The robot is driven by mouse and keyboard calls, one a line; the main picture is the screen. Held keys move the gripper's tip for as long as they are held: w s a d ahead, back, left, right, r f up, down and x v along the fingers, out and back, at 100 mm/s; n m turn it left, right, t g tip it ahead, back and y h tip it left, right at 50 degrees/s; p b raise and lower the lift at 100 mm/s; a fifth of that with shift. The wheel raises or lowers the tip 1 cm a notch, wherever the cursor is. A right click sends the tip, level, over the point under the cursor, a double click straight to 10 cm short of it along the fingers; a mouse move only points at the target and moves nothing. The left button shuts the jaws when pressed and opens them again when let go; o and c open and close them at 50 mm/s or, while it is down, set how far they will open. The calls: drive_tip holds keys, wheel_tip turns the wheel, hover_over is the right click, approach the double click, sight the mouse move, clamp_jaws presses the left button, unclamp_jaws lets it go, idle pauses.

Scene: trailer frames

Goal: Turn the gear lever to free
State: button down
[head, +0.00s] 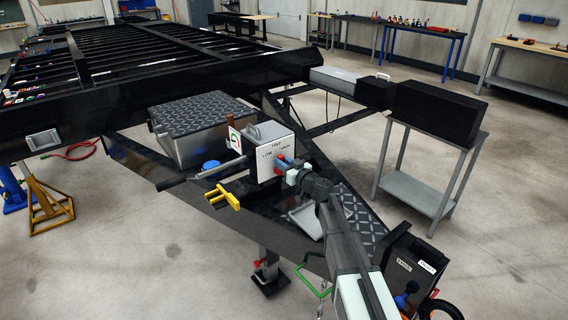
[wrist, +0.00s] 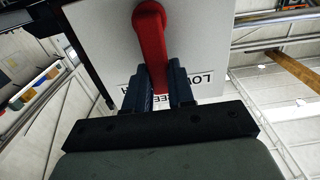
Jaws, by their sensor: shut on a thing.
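The red gear lever (wrist: 151,40) is on a pale panel (wrist: 105,35) in the wrist view, its round hub at the top and its arm running down between my fingers. My gripper (wrist: 162,78) is shut on the lever arm, with one dark finger on each side. Part of a LOW label shows right of the fingers; another label is partly hidden behind them. In the head view, the panel (head: 265,166) on the grey gear box reads LOW, FREE and HIGH. My gripper (head: 286,166) covers most of the lever there, so its exact angle is hard to tell.
The gear box stands on the black trailer frame (head: 150,180). A yellow-handled part (head: 222,196) and a dark crank bar lie close to its left. A grey treadplate box (head: 190,150) is behind left. A grey stand (head: 415,190) with a black box (head: 440,112) is at right.

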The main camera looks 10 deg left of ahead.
drive_tip(key=c, duration=1)
unclamp_jaws()
drive_tip(key=shift+o, duration=0.2)
drive_tip(key=v, duration=1.4)
